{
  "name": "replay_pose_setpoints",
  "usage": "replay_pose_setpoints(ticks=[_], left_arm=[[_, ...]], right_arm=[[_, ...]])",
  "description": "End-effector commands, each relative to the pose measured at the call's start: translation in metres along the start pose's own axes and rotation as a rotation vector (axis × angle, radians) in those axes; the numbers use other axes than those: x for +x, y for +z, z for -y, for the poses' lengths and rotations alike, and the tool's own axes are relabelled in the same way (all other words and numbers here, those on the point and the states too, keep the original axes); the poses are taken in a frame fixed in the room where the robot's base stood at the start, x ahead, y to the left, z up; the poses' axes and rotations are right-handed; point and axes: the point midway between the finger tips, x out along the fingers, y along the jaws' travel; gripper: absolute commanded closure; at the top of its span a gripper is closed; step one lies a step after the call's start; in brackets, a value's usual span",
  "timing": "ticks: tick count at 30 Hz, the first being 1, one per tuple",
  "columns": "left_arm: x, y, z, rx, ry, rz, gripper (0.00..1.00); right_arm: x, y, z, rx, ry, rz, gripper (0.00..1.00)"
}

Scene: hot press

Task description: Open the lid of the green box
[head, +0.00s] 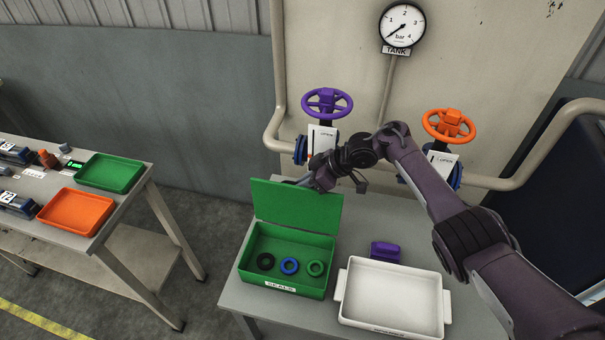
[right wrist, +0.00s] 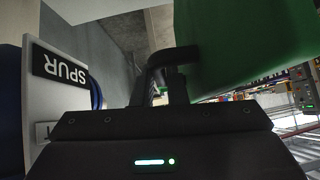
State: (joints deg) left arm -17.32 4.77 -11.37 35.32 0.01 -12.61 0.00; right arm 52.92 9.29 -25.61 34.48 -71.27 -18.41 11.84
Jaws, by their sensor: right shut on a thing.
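The green box (head: 287,282) labelled SEALS stands on the grey table, left of a white tray. Its lid (head: 297,205) stands up, roughly upright, at the back edge. Three rings lie inside: a black ring (head: 265,261), a blue ring (head: 289,266) and a green ring (head: 315,268). My right gripper (head: 305,183) is at the lid's top edge, its fingertips partly hidden behind it. In the right wrist view the dark fingers (right wrist: 168,66) are shut at the edge of the green lid (right wrist: 235,45). My left gripper is not in view.
The white tray (head: 393,295) and a purple block (head: 389,250) are right of the box. A purple valve wheel (head: 327,102) and an orange one (head: 449,124) are on the pipes behind. A side table at left holds a green tray (head: 110,173) and an orange tray (head: 76,212).

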Motion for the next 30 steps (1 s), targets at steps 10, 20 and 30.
replay_pose_setpoints(ticks=[10, 20, 30], left_arm=[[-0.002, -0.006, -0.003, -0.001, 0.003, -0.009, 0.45], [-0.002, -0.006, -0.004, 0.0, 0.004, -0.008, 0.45], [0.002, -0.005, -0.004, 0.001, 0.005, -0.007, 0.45]], right_arm=[[0.001, 0.002, 0.002, 0.0, -0.001, 0.001, 1.0], [0.001, 0.001, 0.002, 0.0, -0.001, 0.0, 0.78], [-0.021, 0.003, 0.001, -0.002, 0.001, 0.0, 0.78]])
